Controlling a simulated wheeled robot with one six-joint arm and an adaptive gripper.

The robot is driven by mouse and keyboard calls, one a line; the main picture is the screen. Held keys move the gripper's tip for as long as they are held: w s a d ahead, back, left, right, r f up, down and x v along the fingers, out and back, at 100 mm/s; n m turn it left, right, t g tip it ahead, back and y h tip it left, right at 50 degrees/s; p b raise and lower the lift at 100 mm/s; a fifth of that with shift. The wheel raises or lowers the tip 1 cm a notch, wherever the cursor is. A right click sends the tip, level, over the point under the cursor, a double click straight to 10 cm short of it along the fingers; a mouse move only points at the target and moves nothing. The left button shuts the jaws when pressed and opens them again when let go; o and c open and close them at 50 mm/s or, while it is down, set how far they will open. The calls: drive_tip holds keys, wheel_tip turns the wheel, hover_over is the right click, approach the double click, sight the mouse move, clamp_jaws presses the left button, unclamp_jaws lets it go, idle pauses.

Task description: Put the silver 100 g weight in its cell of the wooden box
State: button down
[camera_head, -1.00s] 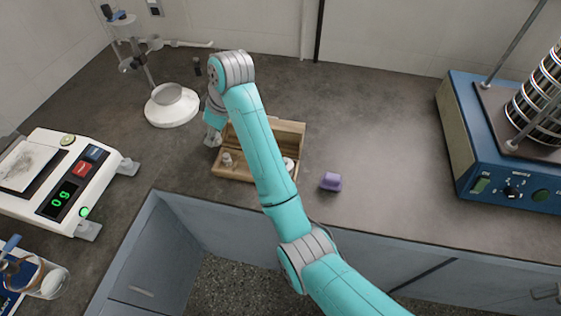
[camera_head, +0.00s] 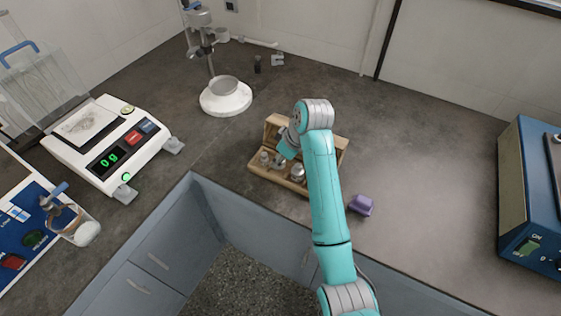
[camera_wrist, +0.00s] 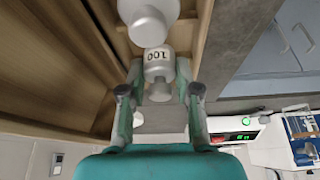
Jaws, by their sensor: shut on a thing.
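The silver weight marked 100 (camera_wrist: 158,58) is between the fingers of my gripper (camera_wrist: 159,74) in the wrist view. My gripper is shut on it. The wooden box (camera_head: 276,178) stands open on the bench, with its lid raised at the back. Its wooden wall also shows in the wrist view (camera_wrist: 203,40). My gripper is over the left part of the box. A larger silver weight (camera_wrist: 148,22) sits just beyond the held one. My arm covers part of the box in the head view, and I cannot tell whether the held weight touches the cell floor.
A purple block (camera_head: 361,205) lies right of the box. A digital scale (camera_head: 112,146) is at left, and a white round stand (camera_head: 226,98) is behind. A blue shaker (camera_head: 535,200) is at far right.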

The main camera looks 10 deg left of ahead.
drive_tip(key=shift+f, duration=0.95)
drive_tip(key=shift+f, duration=0.15)
drive_tip(key=c, duration=1.1)
unclamp_jaws()
